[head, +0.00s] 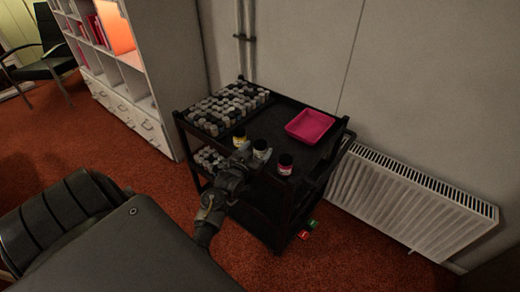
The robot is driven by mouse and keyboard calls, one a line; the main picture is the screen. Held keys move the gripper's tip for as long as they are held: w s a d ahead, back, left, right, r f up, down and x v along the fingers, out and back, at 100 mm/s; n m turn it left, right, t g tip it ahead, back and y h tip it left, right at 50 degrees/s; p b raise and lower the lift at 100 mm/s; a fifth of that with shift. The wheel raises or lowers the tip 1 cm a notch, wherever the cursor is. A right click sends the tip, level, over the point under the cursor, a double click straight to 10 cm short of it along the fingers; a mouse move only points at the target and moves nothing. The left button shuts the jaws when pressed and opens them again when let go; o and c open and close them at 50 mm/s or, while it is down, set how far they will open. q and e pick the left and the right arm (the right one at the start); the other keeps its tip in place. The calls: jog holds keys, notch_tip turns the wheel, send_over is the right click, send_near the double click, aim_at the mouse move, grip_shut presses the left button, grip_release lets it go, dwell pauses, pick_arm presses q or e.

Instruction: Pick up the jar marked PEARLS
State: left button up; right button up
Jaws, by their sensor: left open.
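Three dark-lidded jars stand near the front edge of the black cart's top (309,151). One jar has a yellow label (239,139), the middle jar a pale label (261,152), and the right jar a pink and white label (285,168). The lettering is too small to read, so I cannot tell which is marked PEARLS. My left gripper (246,156) is open at the cart's front edge, close to the middle jar and just below the yellow-labelled one. I cannot tell whether it touches either. My right gripper is not in view.
Many small bottles (225,107) fill the cart's left rear, with more on a lower shelf (209,158). A pink tray (310,126) lies at the right rear. A radiator (405,203) stands right of the cart, and a white shelf unit (135,75) stands to the left.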

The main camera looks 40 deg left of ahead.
aim_at(257, 150)
pick_arm(q)
jog(key=x, duration=0.2)
jog(key=shift+w+a, duration=0.1)
jog(key=shift+w, duration=0.15)
jog(key=shift+w+a, duration=0.1)
jog(key=shift+w, duration=0.2)
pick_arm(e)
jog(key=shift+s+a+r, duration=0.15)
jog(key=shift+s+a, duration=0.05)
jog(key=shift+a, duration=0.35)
